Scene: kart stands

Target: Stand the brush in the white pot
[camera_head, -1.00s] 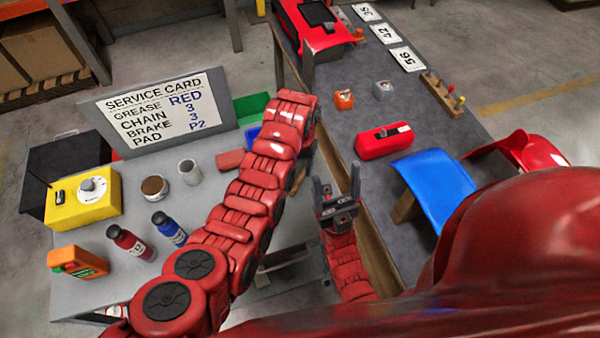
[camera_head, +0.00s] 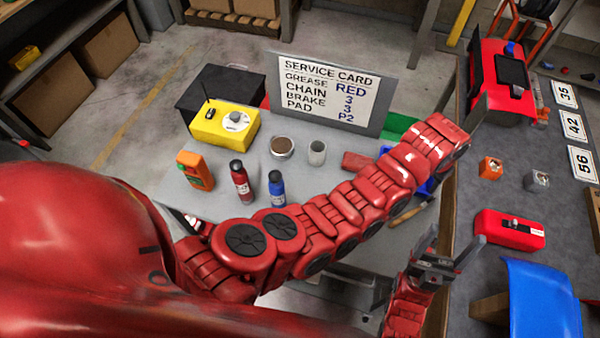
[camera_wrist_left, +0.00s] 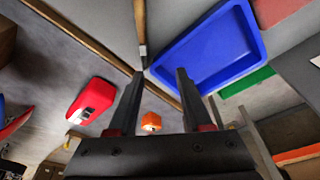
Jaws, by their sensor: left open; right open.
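The pale cup-like pot (camera_head: 317,152) stands upright on the grey table, right of a brown-topped tin. A tan wooden handle (camera_head: 410,213), which looks like the brush, lies near the table's right edge beside my left arm; its other end is unclear. My left gripper is mostly hidden under its arm in the head view; in the left wrist view it (camera_wrist_left: 160,73) is open and empty, pointing down by the blue tray (camera_wrist_left: 205,50). My right gripper (camera_head: 455,238) is open and empty, lower right.
The brown-topped tin (camera_head: 282,147), red bottle (camera_head: 241,185), blue bottle (camera_head: 276,190), orange bottle (camera_head: 195,172) and yellow box (camera_head: 224,125) crowd the table. The service card (camera_head: 333,95) stands behind. The right-hand bench (camera_head: 475,205) holds a red box (camera_head: 510,230) and a blue panel (camera_head: 543,300).

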